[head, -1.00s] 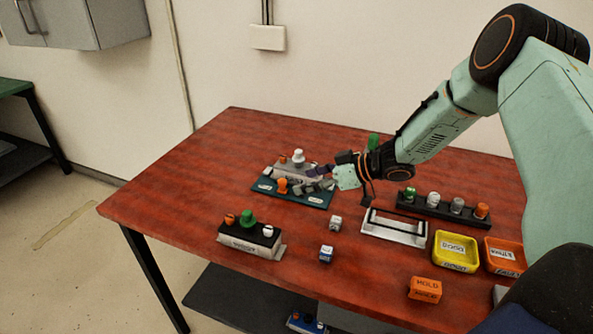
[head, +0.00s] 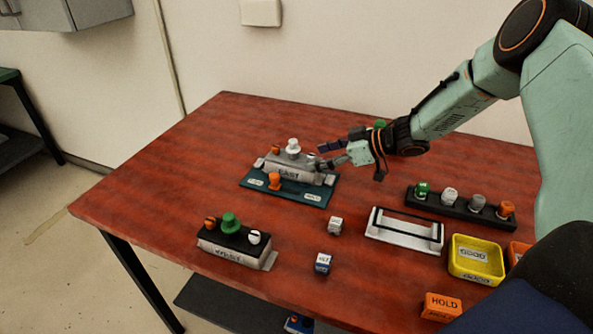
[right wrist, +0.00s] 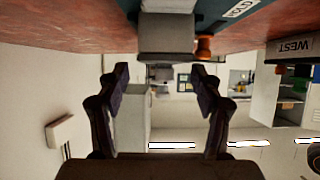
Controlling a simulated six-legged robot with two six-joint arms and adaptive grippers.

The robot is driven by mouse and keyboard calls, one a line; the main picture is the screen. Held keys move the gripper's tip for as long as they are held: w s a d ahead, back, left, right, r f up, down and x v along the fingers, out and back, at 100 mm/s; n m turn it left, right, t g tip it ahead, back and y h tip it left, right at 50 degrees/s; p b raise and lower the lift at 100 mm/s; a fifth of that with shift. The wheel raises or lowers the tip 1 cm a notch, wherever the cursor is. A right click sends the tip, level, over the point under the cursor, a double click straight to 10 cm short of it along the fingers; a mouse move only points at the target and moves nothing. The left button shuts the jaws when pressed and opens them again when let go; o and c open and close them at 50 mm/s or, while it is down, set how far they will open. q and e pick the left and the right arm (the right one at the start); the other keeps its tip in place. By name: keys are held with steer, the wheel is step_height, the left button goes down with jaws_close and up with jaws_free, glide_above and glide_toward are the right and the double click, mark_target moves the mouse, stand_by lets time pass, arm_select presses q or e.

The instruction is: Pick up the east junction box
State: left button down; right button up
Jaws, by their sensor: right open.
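The east junction box (head: 287,173) is a light grey block labelled EAST with a white knob and a smaller orange knob on top. It sits on a teal base plate (head: 313,197) towards the back of the table. My right gripper (head: 326,155) is open and empty at the box's right end, its fingertips just off it. In the right wrist view the scene is upside down; the box's grey end (right wrist: 166,38) lies beyond the spread fingers (right wrist: 161,80). Contact is not visible. My left gripper is not in view.
The west junction box (head: 232,250) stands nearer at the front left. A white frame (head: 404,240), a black rack of knobs (head: 460,208), a yellow tray (head: 476,276) and an orange HOLD block (head: 441,305) are to the right. The left table is clear.

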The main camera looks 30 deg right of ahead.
mark_target(300, 159)
steer(key=shift+w+a, duration=0.1)
steer(key=shift+a, duration=0.15)
steer(key=shift+w+a+f+b, duration=0.1)
steer(key=shift+w+a+b, duration=0.15)
steer(key=shift+a, duration=0.3)
steer(key=shift+w+a+f+b, duration=0.1)
steer(key=shift+w+a+b, duration=0.1)
steer(key=shift+a, duration=0.3)
steer(key=w+f, duration=0.1)
steer(key=w+a+f+b, duration=0.1)
steer(key=w, duration=0.1)
steer(key=shift+a+f, duration=0.2)
steer(key=shift+f, duration=0.05)
steer(key=shift+w+a+f+b, duration=0.2)
steer(key=shift+w+a+b, duration=0.25)
steer(key=shift+a, duration=0.35)
steer(key=shift+w+a, duration=0.1)
steer(key=shift+a, duration=0.1)
steer(key=shift+d, duration=0.45)
steer(key=shift+c, duration=1.3)
steer(key=shift+a, duration=0.35)
steer(key=c, duration=0.4)
steer(key=shift+d, duration=0.25)
steer(key=c, duration=0.4)
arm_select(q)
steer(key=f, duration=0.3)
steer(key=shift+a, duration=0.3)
arm_select(e)
steer(key=shift+r, duration=0.1)
